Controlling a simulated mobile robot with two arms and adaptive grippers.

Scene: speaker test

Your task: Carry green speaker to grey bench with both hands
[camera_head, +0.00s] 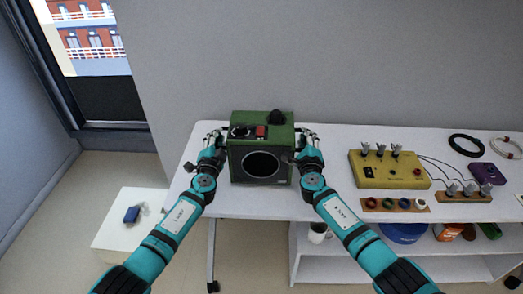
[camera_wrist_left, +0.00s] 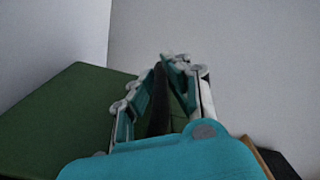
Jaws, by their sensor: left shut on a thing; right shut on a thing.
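In the left wrist view, the left gripper (camera_wrist_left: 168,72) is closed around a dark upright bar, seemingly the speaker's handle, beside the green top (camera_wrist_left: 60,120). No separate grey bench can be made out.
On the white bench (camera_head: 330,170), right of the speaker, are a yellow box (camera_head: 388,170) with wires, a wooden strip with rings (camera_head: 396,205), a purple box (camera_head: 486,174) and cable coils (camera_head: 466,145). A low white stand (camera_head: 115,225) holds a blue item (camera_head: 131,214) at left.

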